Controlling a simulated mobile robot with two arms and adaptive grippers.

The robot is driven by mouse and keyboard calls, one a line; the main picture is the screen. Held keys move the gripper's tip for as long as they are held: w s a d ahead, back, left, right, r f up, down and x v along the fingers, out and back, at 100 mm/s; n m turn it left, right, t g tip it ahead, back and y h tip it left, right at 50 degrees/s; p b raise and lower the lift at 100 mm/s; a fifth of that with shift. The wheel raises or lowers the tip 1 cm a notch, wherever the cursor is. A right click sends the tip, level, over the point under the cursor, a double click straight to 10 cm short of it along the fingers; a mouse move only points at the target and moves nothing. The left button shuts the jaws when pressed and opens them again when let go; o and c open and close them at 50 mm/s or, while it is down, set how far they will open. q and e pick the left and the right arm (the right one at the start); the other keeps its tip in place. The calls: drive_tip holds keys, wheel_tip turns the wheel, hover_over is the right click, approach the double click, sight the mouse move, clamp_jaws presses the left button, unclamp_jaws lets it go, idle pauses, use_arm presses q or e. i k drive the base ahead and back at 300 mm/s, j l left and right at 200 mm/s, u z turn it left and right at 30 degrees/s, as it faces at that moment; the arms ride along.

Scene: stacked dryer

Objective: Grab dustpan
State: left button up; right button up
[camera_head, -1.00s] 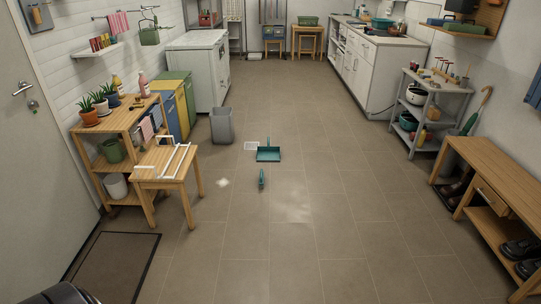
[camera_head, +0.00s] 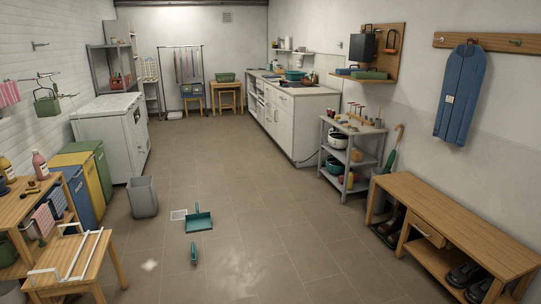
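A teal dustpan (camera_head: 198,221) lies on the tiled floor, left of the middle of the head view, with its handle pointing away from me. A small teal hand brush (camera_head: 194,253) lies on the floor on the near side of it, apart from it. Neither of my grippers shows in the head view, so their state is hidden.
A small wooden table (camera_head: 75,262) stands at the near left. A wooden bench (camera_head: 455,222) with shoes runs along the right. The floor in the middle is clear.

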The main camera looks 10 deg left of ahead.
sight(197, 222)
drive_tip(key=i+j+u, duration=0.1)
drive_tip(key=i+u, duration=0.4)
drive_tip(key=i, duration=2.55)
drive_tip(key=i+l+u, duration=0.15)
drive_tip(key=i, duration=0.85)
